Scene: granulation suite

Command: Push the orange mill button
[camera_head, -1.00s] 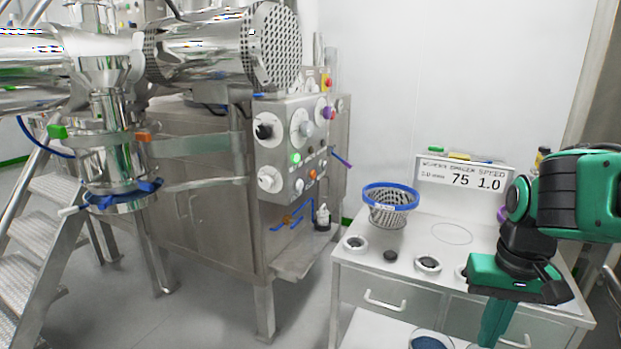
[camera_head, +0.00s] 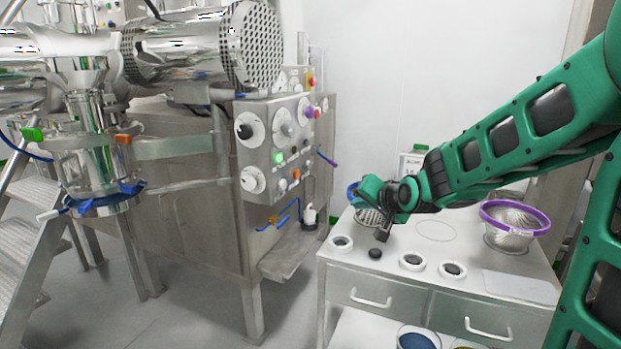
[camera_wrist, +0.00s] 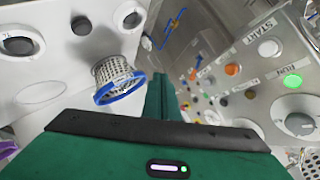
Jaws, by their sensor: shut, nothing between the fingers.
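The steel control panel (camera_head: 262,150) is at the middle left in the head view. A small orange button (camera_head: 296,174) sits low on it, right of a lit green button (camera_head: 278,158). In the wrist view the panel fills the right side, with an orange button (camera_wrist: 232,70) left of the green light (camera_wrist: 292,81). Another orange button (camera_wrist: 192,74) is further left; I cannot read a mill label. My gripper (camera_wrist: 160,85) is shut and empty, apart from the panel. In the head view it is over the white cabinet, its fingertips hard to make out.
A blue-rimmed basket (camera_wrist: 120,86) is close to my gripper on the white cabinet top (camera_head: 390,262). A purple-rimmed basket (camera_head: 515,222) stands at its right.

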